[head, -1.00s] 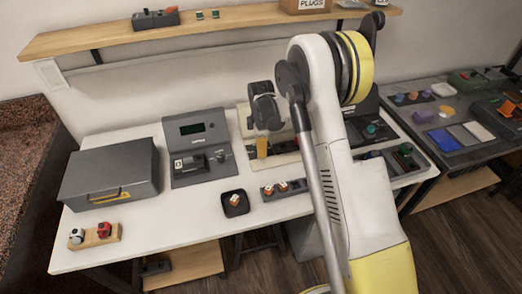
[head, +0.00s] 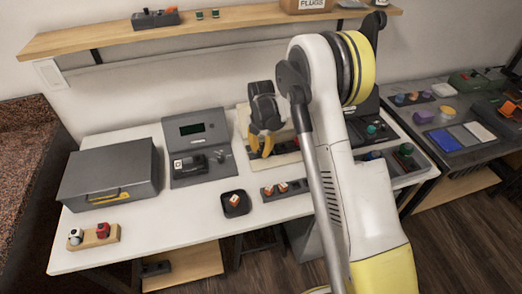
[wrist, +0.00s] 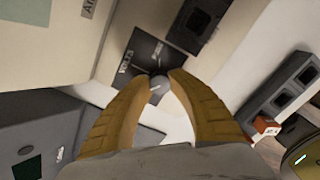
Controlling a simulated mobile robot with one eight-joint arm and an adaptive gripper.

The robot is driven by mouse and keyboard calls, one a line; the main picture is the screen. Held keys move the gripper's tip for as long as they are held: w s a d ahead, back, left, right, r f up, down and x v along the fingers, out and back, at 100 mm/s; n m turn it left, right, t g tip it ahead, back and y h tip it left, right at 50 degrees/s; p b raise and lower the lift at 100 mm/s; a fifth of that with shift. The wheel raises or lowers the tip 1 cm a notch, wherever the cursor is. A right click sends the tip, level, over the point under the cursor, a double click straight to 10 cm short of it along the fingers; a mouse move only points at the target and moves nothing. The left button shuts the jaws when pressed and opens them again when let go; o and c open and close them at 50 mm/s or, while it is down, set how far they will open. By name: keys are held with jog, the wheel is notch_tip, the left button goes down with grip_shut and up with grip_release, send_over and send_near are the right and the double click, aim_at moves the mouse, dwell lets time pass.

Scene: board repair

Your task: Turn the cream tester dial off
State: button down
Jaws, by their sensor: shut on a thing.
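The cream tester (head: 243,118) stands at the back of the white table, partly hidden behind my arm. In the wrist view its pale cream body (wrist: 95,55) surrounds a dark panel (wrist: 147,52) with white lettering. The round grey dial (wrist: 160,84) on this panel has a white pointer line and lies between my fingertips. My gripper (wrist: 157,84) has its two yellow fingers closed around the dial from both sides. In the head view my gripper (head: 261,154) points down at the tester's front; the dial is hidden there.
A grey tester (head: 198,130) with a screen stands to the left, beside a grey case (head: 110,175).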

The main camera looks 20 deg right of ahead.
aim_at(261, 150)
jog(key=shift+n, duration=0.7)
jog(key=c, duration=1.2)
grip_release()
jog(key=shift+o, duration=0.2)
notch_tip(261, 150, up, 12)
